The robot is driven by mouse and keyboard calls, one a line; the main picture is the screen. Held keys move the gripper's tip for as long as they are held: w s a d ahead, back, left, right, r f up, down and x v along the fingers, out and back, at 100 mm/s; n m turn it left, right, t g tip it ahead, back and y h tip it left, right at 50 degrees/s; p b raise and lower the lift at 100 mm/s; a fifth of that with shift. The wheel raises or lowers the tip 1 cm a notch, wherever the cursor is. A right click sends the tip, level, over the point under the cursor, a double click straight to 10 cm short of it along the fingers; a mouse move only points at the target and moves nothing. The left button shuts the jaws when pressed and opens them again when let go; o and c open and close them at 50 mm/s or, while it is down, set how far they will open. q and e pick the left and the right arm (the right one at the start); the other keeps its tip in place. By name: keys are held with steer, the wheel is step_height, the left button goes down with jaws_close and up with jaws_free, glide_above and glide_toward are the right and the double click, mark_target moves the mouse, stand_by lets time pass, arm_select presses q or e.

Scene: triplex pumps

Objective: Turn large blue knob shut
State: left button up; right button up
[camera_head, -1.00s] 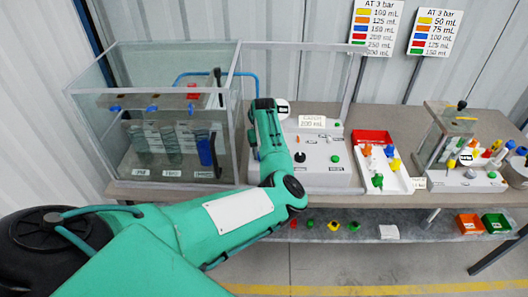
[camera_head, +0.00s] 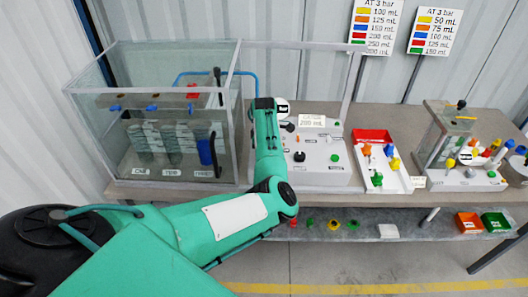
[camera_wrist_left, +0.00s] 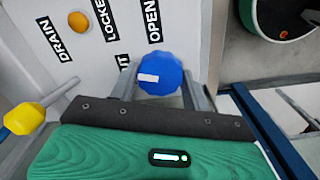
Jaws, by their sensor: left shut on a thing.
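The large blue knob (camera_wrist_left: 160,74) shows in the left wrist view, with a small white mark on its face. It sits on a pale panel beside labels reading OPEN, LOCKED and DRAIN. My left gripper (camera_wrist_left: 162,92) is shut on the knob, one finger on each side of it. In the head view my green left arm reaches up to the pump station and hides the knob and the gripper's fingers. My right gripper is not in view.
A glass tank (camera_head: 150,110) stands left of my arm. A white control box (camera_head: 318,165) is right of it, then a red-and-white tray (camera_head: 398,183) of coloured parts. A yellow knob (camera_wrist_left: 25,118) is near the gripper's left side. Bins (camera_head: 468,223) sit on the lower shelf.

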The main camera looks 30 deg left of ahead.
arm_select(q)
steer(key=shift+n, duration=2)
steer(key=o, duration=1)
steer(key=shift+r, duration=0.15)
steer(key=shift+r+b, duration=0.3)
steer(key=shift+b, duration=0.05)
steer(key=shift+r+b, duration=1.95)
steer(key=shift+r, duration=4.55)
